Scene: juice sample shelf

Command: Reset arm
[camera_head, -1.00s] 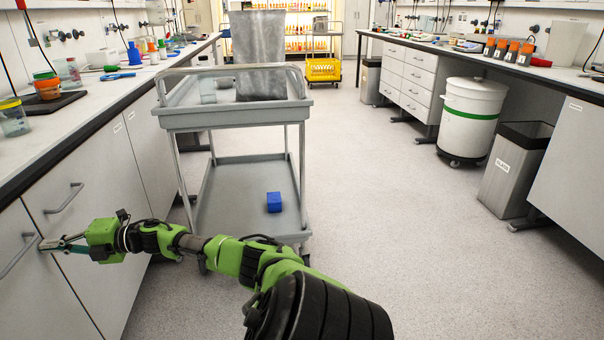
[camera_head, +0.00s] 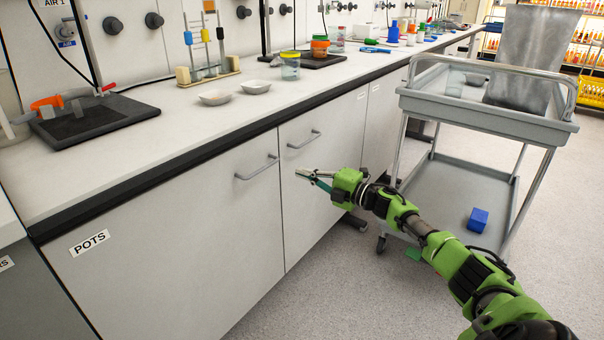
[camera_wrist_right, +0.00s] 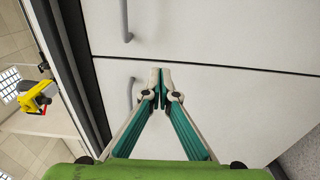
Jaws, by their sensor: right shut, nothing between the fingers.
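My right gripper (camera_head: 299,172) reaches across from the right, in front of the grey cabinet doors under the left bench. Its fingers are closed together with nothing between them, as the right wrist view (camera_wrist_right: 161,72) also shows. The fingertips are near two door handles, one (camera_head: 257,167) to the left and one (camera_head: 304,139) above. In the wrist view one handle (camera_wrist_right: 131,92) is just left of the fingertips, and I see no grip on it. Whether the tips touch the door I cannot tell. My left gripper is not in view.
A grey cart (camera_head: 480,118) stands close to the right of my right arm, with a grey bin (camera_head: 527,58) on top and a blue box (camera_head: 478,219) on its lower shelf. The bench top (camera_head: 190,120) holds dishes and jars.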

